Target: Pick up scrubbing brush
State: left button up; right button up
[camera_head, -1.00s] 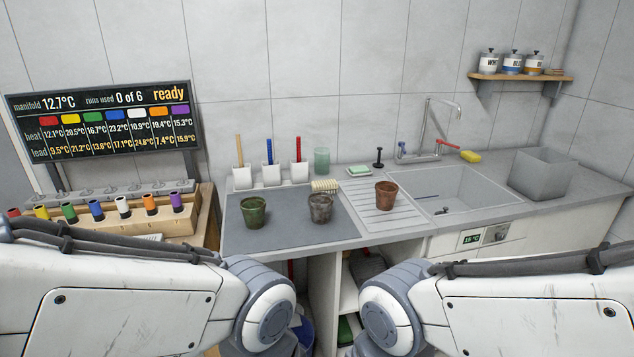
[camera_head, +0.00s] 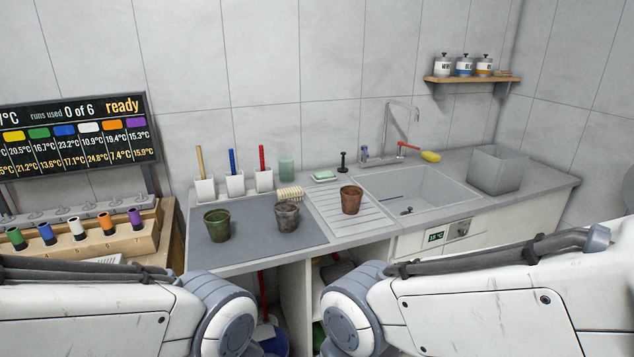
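A scrubbing brush (camera_head: 289,193) with pale bristles lies on the counter at the back edge of the dark grey mat (camera_head: 250,246), just behind a grey-brown pot. Three long-handled tools, with a tan (camera_head: 200,162), a blue (camera_head: 232,161) and a red handle (camera_head: 262,158), stand in white holders behind the mat; their heads are hidden. Both my arms come in along the bottom of the view, well short of the brush. Neither gripper shows.
On the counter stand a green pot (camera_head: 217,225), a grey-brown pot (camera_head: 287,216), a rusty pot (camera_head: 351,200) on the drainboard and a green cup (camera_head: 286,167). A sink (camera_head: 455,187) and grey bin (camera_head: 498,170) are right. A rack of coloured cylinders (camera_head: 97,238) is left.

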aim_at(296, 193)
jog(key=z, duration=0.7)
jog(key=i, duration=1.7)
jog(key=u, duration=0.8)
jog(key=i, duration=0.5)
jog(key=u, duration=0.4)
